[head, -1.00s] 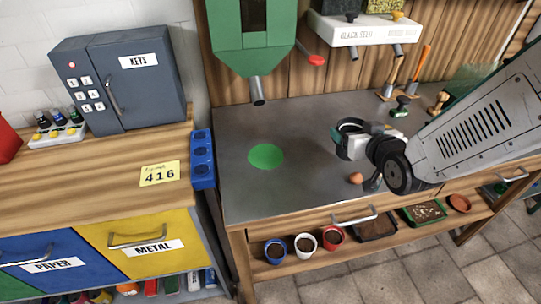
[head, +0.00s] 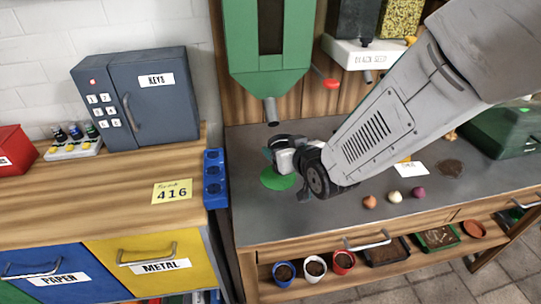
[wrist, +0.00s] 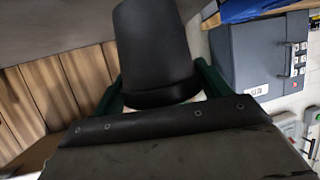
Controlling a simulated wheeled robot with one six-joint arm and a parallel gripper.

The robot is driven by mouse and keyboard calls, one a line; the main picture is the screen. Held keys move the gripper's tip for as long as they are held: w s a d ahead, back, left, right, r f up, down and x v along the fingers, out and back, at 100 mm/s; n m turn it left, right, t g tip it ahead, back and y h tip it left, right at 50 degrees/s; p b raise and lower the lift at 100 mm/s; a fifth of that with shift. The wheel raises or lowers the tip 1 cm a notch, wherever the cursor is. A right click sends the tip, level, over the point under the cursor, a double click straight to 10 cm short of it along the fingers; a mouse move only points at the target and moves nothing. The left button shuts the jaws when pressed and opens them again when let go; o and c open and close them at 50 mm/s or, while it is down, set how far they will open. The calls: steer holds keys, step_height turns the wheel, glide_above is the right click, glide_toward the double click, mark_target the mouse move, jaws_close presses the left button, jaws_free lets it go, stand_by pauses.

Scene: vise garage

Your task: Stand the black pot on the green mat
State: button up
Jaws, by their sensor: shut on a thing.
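The black pot (wrist: 155,45) is between the green fingers of my gripper (wrist: 158,86) in the wrist view, with a finger at each side. In the head view the pot's dark rim (head: 286,139) shows behind my gripper (head: 274,154), which partly hides it. The gripper is shut on the pot. The round green mat (head: 276,181) lies flat on the grey bench top, just below the gripper and pot in the picture, its upper right part covered by them. A gap between the pot's base and the mat cannot be made out.
The green hopper's grey spout (head: 271,111) hangs close above the pot. An orange-brown ball (head: 369,202), a cream ball (head: 394,197) and a purple ball (head: 419,192) lie to the right. Bare bench lies in front of the mat.

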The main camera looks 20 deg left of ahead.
steer(key=shift+w+a, duration=0.15)
steer(key=shift+a, duration=0.4)
steer(key=shift+a+f, duration=0.2)
steer(key=shift+f, duration=0.7)
steer(key=shift+a+f, duration=0.2)
steer(key=shift+f, duration=0.7)
steer(key=shift+f, duration=0.1)
steer(key=shift+f, duration=0.1)
steer(key=o, duration=1.1)
steer(key=shift+w, duration=0.1)
